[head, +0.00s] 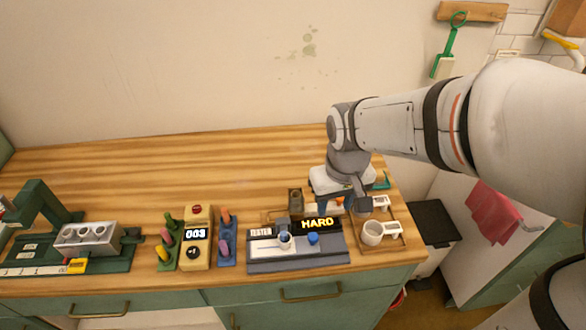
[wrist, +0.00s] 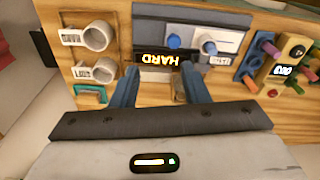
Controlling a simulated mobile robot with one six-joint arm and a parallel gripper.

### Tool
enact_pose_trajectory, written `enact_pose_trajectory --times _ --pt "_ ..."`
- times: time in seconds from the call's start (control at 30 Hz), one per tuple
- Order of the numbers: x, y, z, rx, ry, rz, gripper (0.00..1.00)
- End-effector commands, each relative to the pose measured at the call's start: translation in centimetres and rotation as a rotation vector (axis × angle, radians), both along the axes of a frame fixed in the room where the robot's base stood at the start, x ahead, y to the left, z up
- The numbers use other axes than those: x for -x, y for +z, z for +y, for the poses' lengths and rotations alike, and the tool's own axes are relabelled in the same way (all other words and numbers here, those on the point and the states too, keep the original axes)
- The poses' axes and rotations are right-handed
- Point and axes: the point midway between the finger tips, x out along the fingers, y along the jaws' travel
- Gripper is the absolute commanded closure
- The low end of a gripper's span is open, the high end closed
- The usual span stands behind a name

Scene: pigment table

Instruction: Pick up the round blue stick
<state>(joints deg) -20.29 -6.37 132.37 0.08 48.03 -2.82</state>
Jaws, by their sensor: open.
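A round blue stick (head: 313,238) stands upright in the dark grey tester (head: 262,262), below a lit sign reading HARD (head: 318,223). The same blue stick also shows in the wrist view (wrist: 174,41), beyond the fingertips. My gripper (head: 342,203) is above the counter behind the tester's right end. In the wrist view its two blue-grey fingers (wrist: 158,85) are apart, with nothing held between them. The blue stick's lower end is hidden in the tester.
Right of the tester is a tray with two white cups (head: 372,233) (head: 364,204). Left are a blue rack (head: 227,258), a counter box reading 003 (head: 197,250) and a green rack (head: 165,258) with sticks. A metal mould (head: 88,238) stands far left. The counter behind is mostly clear.

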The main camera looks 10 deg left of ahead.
Motion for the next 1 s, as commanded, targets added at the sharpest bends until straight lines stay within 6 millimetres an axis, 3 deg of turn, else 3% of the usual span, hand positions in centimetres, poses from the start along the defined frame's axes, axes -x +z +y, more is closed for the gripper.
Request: enact_pose_trajectory --times 0.03,0.1,0.3,1.0 --pt "-0.4 -0.9 2.3 0.012 0.062 0.027 0.59" --pt "-0.7 -2.1 4.8 0.024 0.127 0.050 0.59" --pt "-0.7 -4.5 9.3 0.045 0.239 0.087 0.59" --pt "-0.7 -12.1 11.0 0.051 0.260 0.095 0.59"
